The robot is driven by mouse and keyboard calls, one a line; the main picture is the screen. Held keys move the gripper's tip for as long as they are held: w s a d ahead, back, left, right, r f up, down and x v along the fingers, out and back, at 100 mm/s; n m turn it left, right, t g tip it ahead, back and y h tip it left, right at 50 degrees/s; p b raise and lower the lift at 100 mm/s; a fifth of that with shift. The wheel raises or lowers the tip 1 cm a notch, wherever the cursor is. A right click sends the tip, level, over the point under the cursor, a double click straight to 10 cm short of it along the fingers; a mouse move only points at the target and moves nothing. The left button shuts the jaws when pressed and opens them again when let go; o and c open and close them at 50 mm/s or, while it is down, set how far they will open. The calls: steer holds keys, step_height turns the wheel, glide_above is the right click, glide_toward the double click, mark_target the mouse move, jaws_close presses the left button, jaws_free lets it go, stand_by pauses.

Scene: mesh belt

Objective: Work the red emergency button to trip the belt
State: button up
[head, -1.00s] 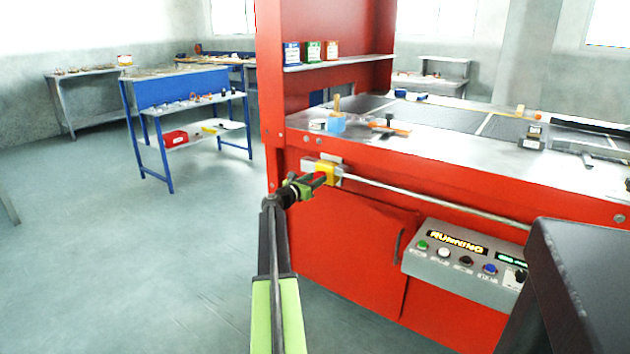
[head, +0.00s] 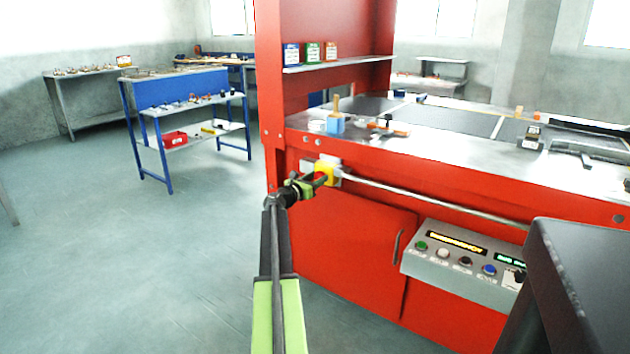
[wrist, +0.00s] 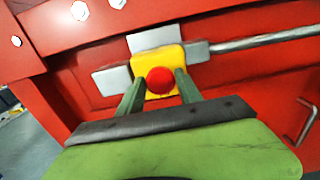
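The red emergency button (wrist: 160,80) is a round knob on a yellow housing (wrist: 171,57), fixed to the red machine's side. The yellow housing also shows in the head view (head: 326,170). My gripper (head: 312,182) is right in front of it. In the wrist view, the green fingers of my gripper (wrist: 160,82) stand apart, one on each side of the knob. I cannot tell whether they touch it or how far in the knob sits. On the control panel (head: 430,268), the amber display (head: 457,242) shows a long word that looks like EMERGENCY.
A metal rail (head: 430,200) runs right from the housing. A door handle (head: 397,246) is below it. The mesh belt (head: 455,115) lies on top, with loose items along the metal edge. A blue bench (head: 190,95) stands at left. The floor (head: 130,260) between is clear.

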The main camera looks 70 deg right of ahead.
steer(key=o, duration=0.4)
steer(key=shift+c, duration=0.2)
steer(key=v, duration=1.7)
steer(key=shift+w+a, duration=0.1)
steer(key=shift+a, duration=0.05)
